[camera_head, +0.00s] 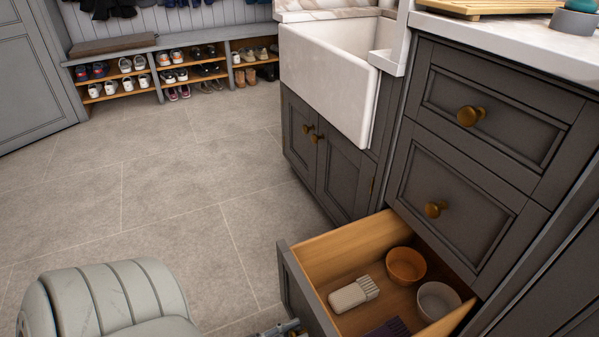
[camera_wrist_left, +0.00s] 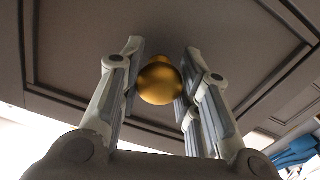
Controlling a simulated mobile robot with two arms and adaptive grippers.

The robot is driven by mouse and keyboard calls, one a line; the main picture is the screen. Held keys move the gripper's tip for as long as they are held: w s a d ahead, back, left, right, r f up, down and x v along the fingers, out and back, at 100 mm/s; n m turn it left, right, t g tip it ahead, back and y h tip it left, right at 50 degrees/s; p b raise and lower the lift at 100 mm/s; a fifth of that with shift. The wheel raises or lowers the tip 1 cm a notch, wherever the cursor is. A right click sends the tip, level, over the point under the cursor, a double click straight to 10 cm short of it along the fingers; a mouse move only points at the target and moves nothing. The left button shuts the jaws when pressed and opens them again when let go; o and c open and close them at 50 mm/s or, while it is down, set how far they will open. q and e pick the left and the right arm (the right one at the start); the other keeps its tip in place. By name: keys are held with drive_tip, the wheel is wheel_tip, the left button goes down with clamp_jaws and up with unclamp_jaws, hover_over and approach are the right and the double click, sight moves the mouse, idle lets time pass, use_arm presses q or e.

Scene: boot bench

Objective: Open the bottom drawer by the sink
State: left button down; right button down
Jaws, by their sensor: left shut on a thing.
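The bottom drawer (camera_head: 319,245) by the sink stands well out from the cabinet, below two shut drawers. Inside it are an orange bowl (camera_head: 405,267), a white bowl (camera_head: 438,300), a pale brush (camera_head: 353,294) and a dark bristled item (camera_head: 388,329). In the left wrist view a brass knob (camera_wrist_left: 160,84) on a dark panelled front sits between the fingers of my left gripper (camera_wrist_left: 163,66), which is shut on it. In the head view only a bit of this gripper (camera_head: 284,329) shows at the bottom edge, by the drawer front. My right gripper is not in view.
The white sink (camera_head: 325,80) stands above a shut two-door cupboard (camera_head: 328,160). A shoe bench (camera_head: 165,68) with several shoes is at the back. The tiled floor (camera_head: 150,190) left of the drawer is clear apart from my own arm link.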

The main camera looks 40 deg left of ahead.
use_arm(q)
drive_tip(key=c, duration=1)
unclamp_jaws()
drive_tip(key=shift+c, duration=0.2)
drive_tip(key=shift+s, duration=0.1)
drive_tip(key=v, duration=1.1)
drive_tip(key=shift+s+a, duration=0.15)
drive_tip(key=shift+s, duration=0.25)
